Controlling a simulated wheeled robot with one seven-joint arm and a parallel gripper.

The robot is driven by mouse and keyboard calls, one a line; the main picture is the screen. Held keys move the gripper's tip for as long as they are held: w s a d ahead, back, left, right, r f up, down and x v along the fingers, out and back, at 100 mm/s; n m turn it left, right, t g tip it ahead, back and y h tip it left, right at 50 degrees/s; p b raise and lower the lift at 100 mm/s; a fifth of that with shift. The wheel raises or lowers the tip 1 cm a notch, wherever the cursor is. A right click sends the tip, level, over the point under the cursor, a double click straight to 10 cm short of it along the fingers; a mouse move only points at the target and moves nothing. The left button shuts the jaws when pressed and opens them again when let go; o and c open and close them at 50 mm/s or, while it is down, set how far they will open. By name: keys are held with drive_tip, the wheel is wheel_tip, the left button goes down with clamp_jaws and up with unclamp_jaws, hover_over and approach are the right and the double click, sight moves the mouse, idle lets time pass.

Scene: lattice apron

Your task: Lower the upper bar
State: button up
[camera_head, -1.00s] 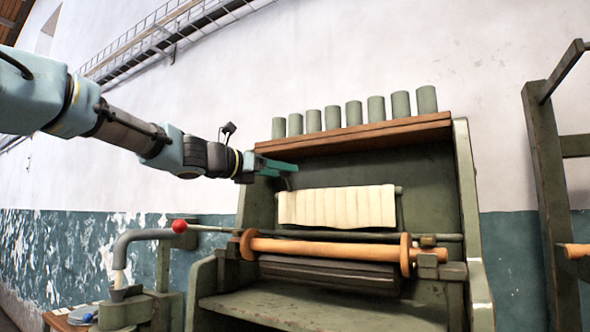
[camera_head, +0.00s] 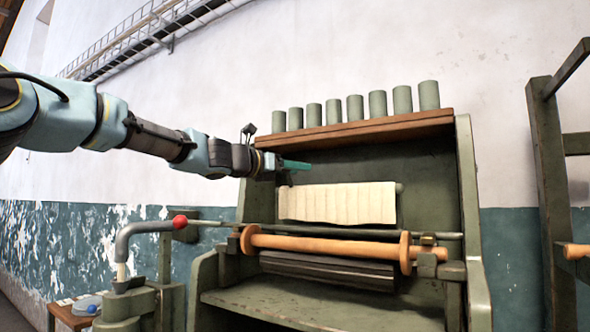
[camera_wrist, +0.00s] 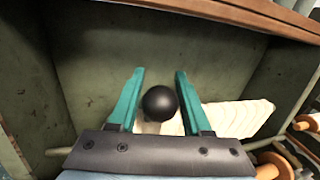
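My gripper (camera_head: 300,165) is at the upper left inside the green machine frame, above and left of the cream cloth (camera_head: 340,203). In the wrist view its two teal fingers (camera_wrist: 160,72) are apart, with a black ball knob (camera_wrist: 160,103) showing between them. I cannot tell whether they touch it, and what carries it is hidden. The cloth hangs on a rod (camera_head: 399,188) whose right end shows. I cannot tell which one is the upper bar.
A wooden roller (camera_head: 330,247) and a dark roller (camera_head: 330,270) lie below the thin bar. A wooden shelf (camera_head: 360,132) with several green cylinders is above my gripper. A curved pipe (camera_head: 125,240) stands at the left, a green post frame (camera_head: 548,190) at the right.

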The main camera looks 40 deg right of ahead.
clamp_jaws()
idle(1.0)
